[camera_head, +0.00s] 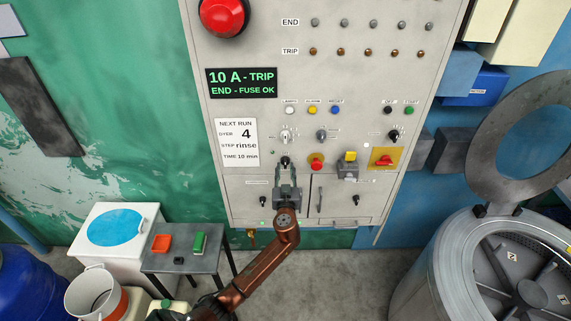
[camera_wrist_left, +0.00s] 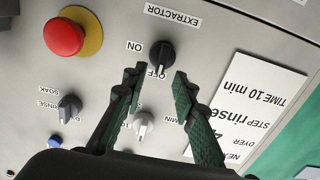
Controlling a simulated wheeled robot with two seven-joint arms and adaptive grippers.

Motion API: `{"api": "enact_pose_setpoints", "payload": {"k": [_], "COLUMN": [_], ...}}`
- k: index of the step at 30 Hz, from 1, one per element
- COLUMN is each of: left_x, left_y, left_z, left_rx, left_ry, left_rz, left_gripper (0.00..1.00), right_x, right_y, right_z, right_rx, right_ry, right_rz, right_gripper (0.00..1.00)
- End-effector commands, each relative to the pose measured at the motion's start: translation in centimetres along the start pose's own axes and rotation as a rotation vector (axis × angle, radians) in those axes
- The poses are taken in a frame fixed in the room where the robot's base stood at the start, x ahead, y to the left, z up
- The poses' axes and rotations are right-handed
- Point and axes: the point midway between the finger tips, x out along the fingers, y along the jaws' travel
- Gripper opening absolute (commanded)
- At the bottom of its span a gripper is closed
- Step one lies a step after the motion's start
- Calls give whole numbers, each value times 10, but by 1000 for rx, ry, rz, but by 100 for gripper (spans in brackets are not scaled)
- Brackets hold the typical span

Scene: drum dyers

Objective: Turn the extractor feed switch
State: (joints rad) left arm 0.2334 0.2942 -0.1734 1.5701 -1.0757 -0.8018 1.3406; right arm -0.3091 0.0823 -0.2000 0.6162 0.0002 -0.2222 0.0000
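The extractor switch (camera_wrist_left: 161,55) is a black rotary knob on the grey control panel (camera_head: 230,190). In the left wrist view, which is turned over, it carries an EXTRACTOR label (camera_wrist_left: 172,15) and ON and OFF marks. I cannot tell for sure which mark its pointer faces. My left gripper (camera_wrist_left: 157,75) is open and empty, its two dark green fingers spread toward the knob, which shows between and just beyond the tips. Contact is not visible. In the head view my left gripper (camera_head: 286,172) is in front of the panel's lower part and largely hides the knob. My right gripper is not in view.
A red button on a yellow plate (camera_wrist_left: 92,32) is beside the switch. A white knob (camera_wrist_left: 143,125) lies between the fingers' bases. A red-and-yellow isolator (camera_head: 385,159) is farther right. A small table (camera_head: 170,262) stands lower left, a drum (camera_head: 440,265) lower right.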

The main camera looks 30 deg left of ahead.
Motion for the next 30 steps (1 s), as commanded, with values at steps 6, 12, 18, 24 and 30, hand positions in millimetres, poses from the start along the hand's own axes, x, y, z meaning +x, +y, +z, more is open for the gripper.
{"api": "enact_pose_setpoints", "payload": {"k": [6,12,18,24,30], "left_x": [20,23,23,23,23], "left_y": [0,0,1,1,1], "left_z": [0,1,1,1,1], "left_rx": [1,1,1,1,1], "left_ry": [-1,-2,-2,-2,-2], "left_rz": [0,1,1,1,1], "left_gripper": [26,26,20,6,0], "right_x": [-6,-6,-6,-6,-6], "right_y": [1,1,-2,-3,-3], "right_z": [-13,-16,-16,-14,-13], "right_rx": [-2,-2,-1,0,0], "right_ry": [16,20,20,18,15], "right_rz": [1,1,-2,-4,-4], "right_gripper": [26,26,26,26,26]}}
